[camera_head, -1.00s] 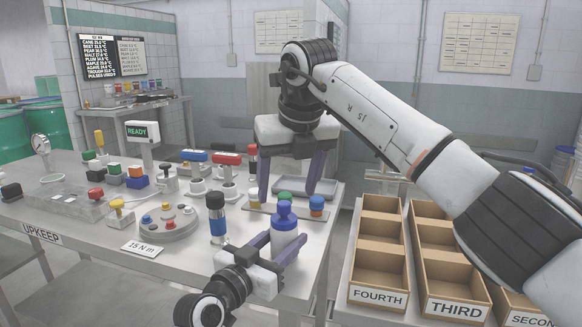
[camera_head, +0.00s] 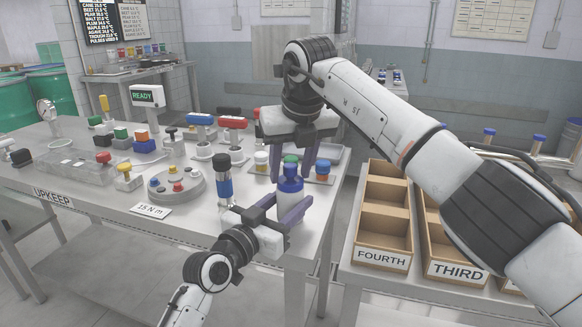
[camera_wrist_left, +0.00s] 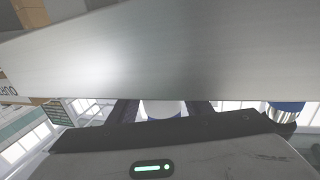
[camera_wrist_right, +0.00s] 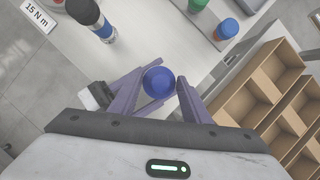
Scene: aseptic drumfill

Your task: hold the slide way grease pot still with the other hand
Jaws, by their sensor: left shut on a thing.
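A white pot with a blue shoulder and blue cap (camera_head: 290,203) stands upright near the table's front right corner. No name is readable on it, but it is the pot in my grip. My left gripper (camera_head: 288,214) is shut around its body from the front left; the white body also shows between the fingers in the left wrist view (camera_wrist_left: 164,108). My right gripper (camera_head: 293,168) points down just above the pot. In the right wrist view its fingers (camera_wrist_right: 160,82) are apart, with the blue cap (camera_wrist_right: 158,80) between them, seemingly not touching it.
A dark-topped blue-banded tool (camera_head: 224,180) stands left of the pot. Small capped pots, one orange with a blue cap (camera_head: 323,172), stand on a tray behind. A round fixture (camera_head: 176,186) and "15 N m" card (camera_head: 151,210) lie left. Cardboard bins (camera_head: 384,262) stand right.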

